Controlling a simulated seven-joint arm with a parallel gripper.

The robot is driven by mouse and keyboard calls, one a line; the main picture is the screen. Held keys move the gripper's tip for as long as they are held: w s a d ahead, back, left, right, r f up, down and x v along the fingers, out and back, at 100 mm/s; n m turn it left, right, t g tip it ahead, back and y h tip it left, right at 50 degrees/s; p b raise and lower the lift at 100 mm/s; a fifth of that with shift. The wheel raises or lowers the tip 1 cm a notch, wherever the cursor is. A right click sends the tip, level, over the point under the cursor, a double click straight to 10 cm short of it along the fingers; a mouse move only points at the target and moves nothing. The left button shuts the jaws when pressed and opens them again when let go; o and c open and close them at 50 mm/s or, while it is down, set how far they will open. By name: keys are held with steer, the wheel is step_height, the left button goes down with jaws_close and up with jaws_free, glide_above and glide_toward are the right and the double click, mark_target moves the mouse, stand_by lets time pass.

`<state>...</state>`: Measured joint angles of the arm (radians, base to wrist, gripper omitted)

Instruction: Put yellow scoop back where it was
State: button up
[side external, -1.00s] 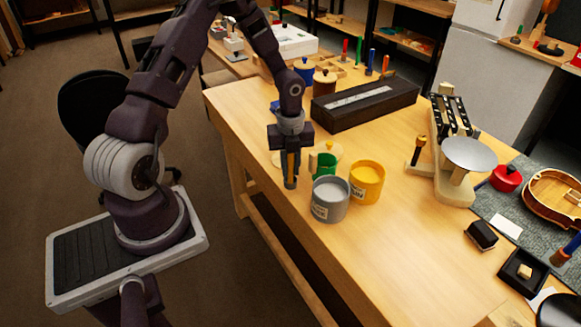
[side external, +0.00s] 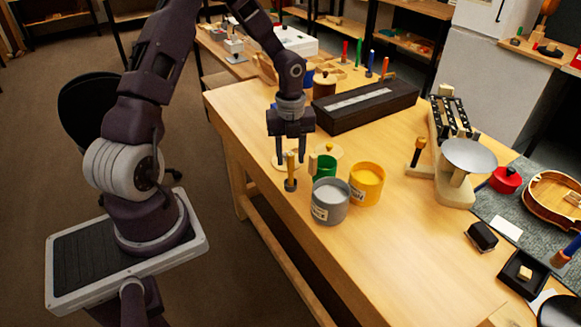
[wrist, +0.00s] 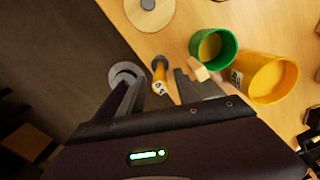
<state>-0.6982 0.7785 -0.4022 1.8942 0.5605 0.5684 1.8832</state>
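The yellow scoop (side external: 291,168) stands upright on the table near its front left edge, yellow handle up and dark grey cup down. It also shows in the wrist view (wrist: 160,80), with dark marks on the handle end. My gripper (side external: 291,160) is above it, pointing down, and open. In the wrist view its fingers (wrist: 157,78) are spread either side of the handle, with gaps visible. The green can (side external: 325,167), yellow can (side external: 366,184) and grey can (side external: 330,200) stand to the right of the scoop. The green and yellow cans are open with yellowish contents.
A round wooden lid with a dark knob (wrist: 150,12) lies behind the scoop. A long dark case (side external: 365,104) lies farther back. A balance with a metal pan (side external: 468,153) stands at right.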

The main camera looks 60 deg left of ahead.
steer(key=r, duration=0.8)
steer(key=shift+s+d+r, duration=0.1)
steer(key=shift+s+d, duration=0.1)
steer(key=shift+d, duration=0.1)
steer(key=s+d+r+n+t+y, duration=0.2)
steer(key=s+d+r+n, duration=0.5)
steer(key=r+n, duration=0.3)
steer(key=s+d+r+n+t+h, duration=0.1)
steer(key=s+d+r+n, duration=0.2)
steer(key=s+n, duration=0.3)
steer(key=s+d+r+n+t+h, duration=0.1)
steer(key=s+d+r+n+t, duration=0.1)
steer(key=s+d+n, duration=0.4)
steer(key=shift+s+r+t, duration=0.3)
steer(key=shift+s+r, duration=0.3)
steer(key=shift+r, duration=0.05)
